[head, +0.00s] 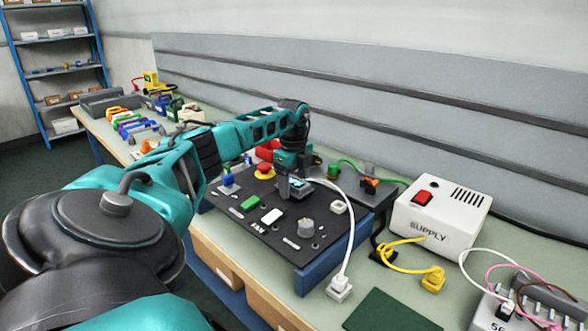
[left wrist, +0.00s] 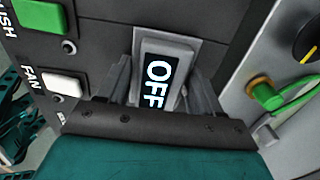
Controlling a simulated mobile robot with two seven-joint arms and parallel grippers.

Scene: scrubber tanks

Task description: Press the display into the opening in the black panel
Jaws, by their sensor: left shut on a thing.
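The display (left wrist: 157,82) is a small grey block with a dark screen reading OFF. In the head view it is a small, partly hidden block (head: 296,183) at the panel's far side. My left gripper (head: 291,188) is shut on it, with a finger on each side in the left wrist view (left wrist: 160,92). The black panel (head: 262,232) lies on the bench under the gripper. The display is over the panel, at a lighter rectangular patch; I cannot tell whether it sits in the opening. The opening is mostly hidden. My right gripper is not in view.
The panel carries a green button (head: 250,203), a white button (head: 271,216), a grey knob (head: 305,227) and a red emergency button (head: 264,169). A white supply box (head: 437,219) stands to the right. White (head: 347,230) and yellow (head: 398,243) cables lie nearby.

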